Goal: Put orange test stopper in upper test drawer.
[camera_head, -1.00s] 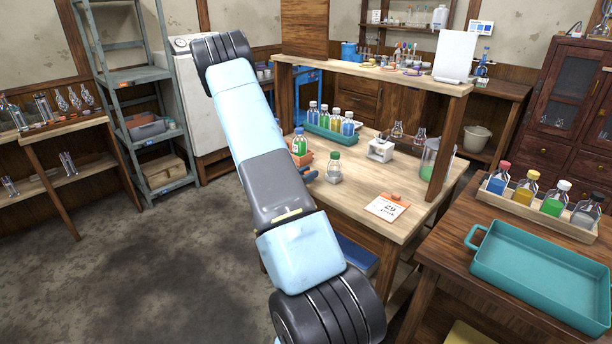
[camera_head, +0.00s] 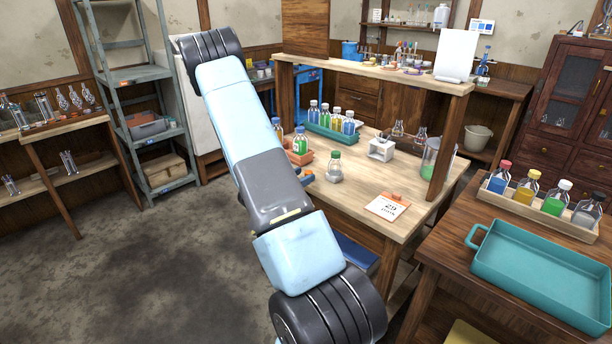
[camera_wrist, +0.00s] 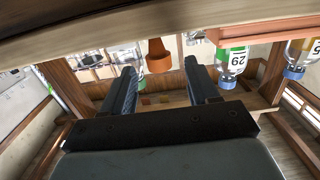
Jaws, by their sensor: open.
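The orange stopper (camera_wrist: 158,56) shows in the wrist view, at the table's edge, with its wide end toward the bottom of the picture. My gripper (camera_wrist: 159,68) is open, with one dark finger on each side of the line to the stopper. The stopper appears just beyond or level with the fingertips; I cannot tell whether they touch it.
The wooden bench (camera_head: 350,200) holds an orange bottle rack (camera_head: 299,157), a green bottle rack (camera_head: 330,134), a single bottle (camera_head: 335,168) and a calendar card (camera_head: 387,207). A teal tray (camera_head: 545,265) lies on the right table. The floor at left is clear.

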